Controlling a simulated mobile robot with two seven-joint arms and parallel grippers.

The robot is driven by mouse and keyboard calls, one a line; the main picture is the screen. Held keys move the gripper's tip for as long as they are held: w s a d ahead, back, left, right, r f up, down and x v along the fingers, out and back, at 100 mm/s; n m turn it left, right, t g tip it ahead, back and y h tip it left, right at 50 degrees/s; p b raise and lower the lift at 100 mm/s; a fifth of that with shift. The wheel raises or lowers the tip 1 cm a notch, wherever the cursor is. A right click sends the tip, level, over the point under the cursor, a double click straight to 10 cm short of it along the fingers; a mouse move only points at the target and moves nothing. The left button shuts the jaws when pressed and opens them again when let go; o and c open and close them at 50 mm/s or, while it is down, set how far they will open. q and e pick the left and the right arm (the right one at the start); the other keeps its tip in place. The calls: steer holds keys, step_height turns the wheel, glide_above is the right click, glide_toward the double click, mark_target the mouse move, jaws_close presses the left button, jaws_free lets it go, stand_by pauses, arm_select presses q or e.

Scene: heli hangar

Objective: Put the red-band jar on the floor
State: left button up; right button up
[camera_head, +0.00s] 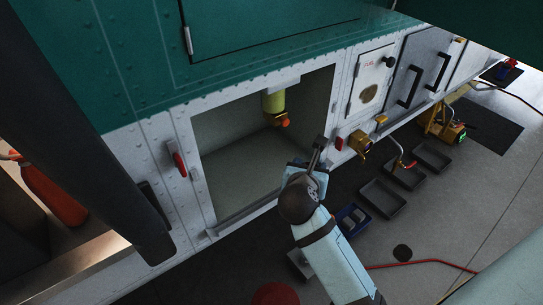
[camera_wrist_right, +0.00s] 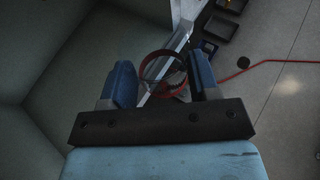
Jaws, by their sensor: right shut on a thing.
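My right gripper (camera_wrist_right: 165,85) shows in the right wrist view with its two blue fingers on either side of the red-band jar (camera_wrist_right: 162,66). The jar looks clear, with a red ring round it, and its round end faces the camera. In the head view my right gripper (camera_head: 314,168) is at the lower right corner of the open compartment (camera_head: 235,165), by its sill, and the jar cannot be made out there. The floor (camera_head: 420,215) shows grey below and to the right of the gripper. My left gripper is not in view.
A yellow-green cylinder (camera_head: 273,102) hangs in the compartment. Several dark trays (camera_head: 382,198) and a blue bin (camera_head: 352,220) stand on the floor by the hull. A red hose (camera_head: 425,262) lies farther out. A yellow fitting (camera_head: 359,143) juts out right of the opening.

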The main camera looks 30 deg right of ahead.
steer(key=shift+m+g+h, duration=0.3)
steer(key=shift+m+g, duration=0.1)
steer(key=w+f, duration=0.1)
steer(key=w, duration=0.4)
steer(key=w+f+p, duration=0.1)
steer(key=w+f, duration=0.1)
steer(key=w, duration=0.4)
steer(key=w+a+f+p, duration=0.1)
steer(key=w, duration=0.4)
steer(key=shift+w+f, duration=0.25)
steer(key=shift+f, duration=0.05)
step_height(320, 180, down, 4)
steer(key=shift+r, duration=0.15)
steer(key=shift+w+f, duration=0.2)
steer(key=shift+f, duration=0.25)
steer(key=shift+a, duration=0.1)
